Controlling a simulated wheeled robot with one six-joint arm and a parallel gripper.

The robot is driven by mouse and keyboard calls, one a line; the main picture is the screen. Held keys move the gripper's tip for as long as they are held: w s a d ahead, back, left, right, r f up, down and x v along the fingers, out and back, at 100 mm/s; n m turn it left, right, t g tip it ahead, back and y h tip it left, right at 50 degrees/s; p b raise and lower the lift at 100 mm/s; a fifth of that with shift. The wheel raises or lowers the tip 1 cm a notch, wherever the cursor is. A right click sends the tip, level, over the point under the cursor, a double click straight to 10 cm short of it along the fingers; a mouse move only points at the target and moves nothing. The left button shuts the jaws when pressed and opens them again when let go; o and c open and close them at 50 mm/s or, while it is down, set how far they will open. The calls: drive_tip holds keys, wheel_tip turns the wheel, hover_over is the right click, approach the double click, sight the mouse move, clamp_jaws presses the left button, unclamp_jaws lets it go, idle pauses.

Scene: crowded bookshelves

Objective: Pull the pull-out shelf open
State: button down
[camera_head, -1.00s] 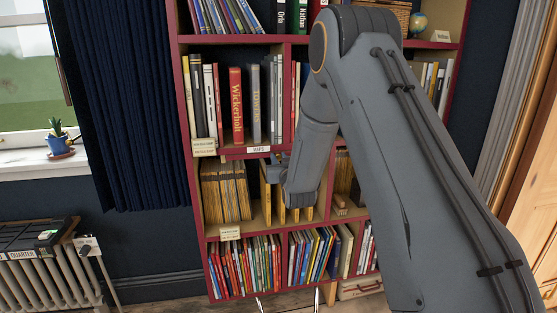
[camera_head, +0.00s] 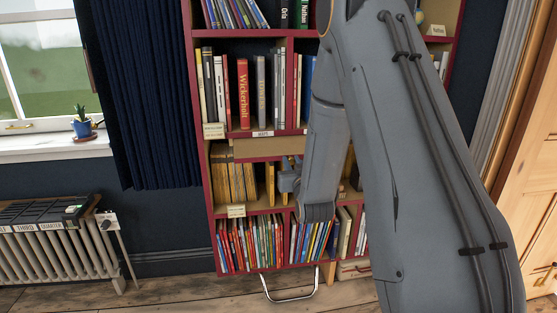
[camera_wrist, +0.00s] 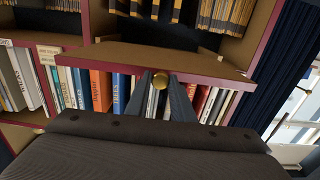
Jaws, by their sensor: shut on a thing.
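The pull-out shelf (camera_head: 268,147) is a tan board with a dark red front edge, sticking out from the bookcase below the MAPS label (camera_head: 262,133). In the wrist view the shelf (camera_wrist: 215,66) spans the upper middle, with a round brass knob (camera_wrist: 160,80) on its front edge. My gripper (camera_wrist: 166,84) has its two dark fingers closed around the knob. In the head view my gripper (camera_head: 287,178) is in front of the shelf's right part, and the arm hides the shelf's right end and the knob.
The bookcase (camera_head: 205,170) holds rows of books above and below the pull-out shelf. Yellow-spined volumes (camera_head: 235,182) stand in the bay beneath it. A radiator (camera_head: 60,255) and a dark curtain (camera_head: 135,100) are at left. Bare wooden floor (camera_head: 190,290) lies in front.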

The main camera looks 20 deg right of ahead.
drive_tip(key=shift+s, duration=0.1)
drive_tip(key=c, duration=1.5)
unclamp_jaws()
drive_tip(key=shift+c, duration=0.2)
drive_tip(key=s+a+b, duration=0.1)
drive_tip(key=s, duration=0.6)
drive_tip(key=shift+s, duration=0.35)
drive_tip(key=shift+a, duration=0.1)
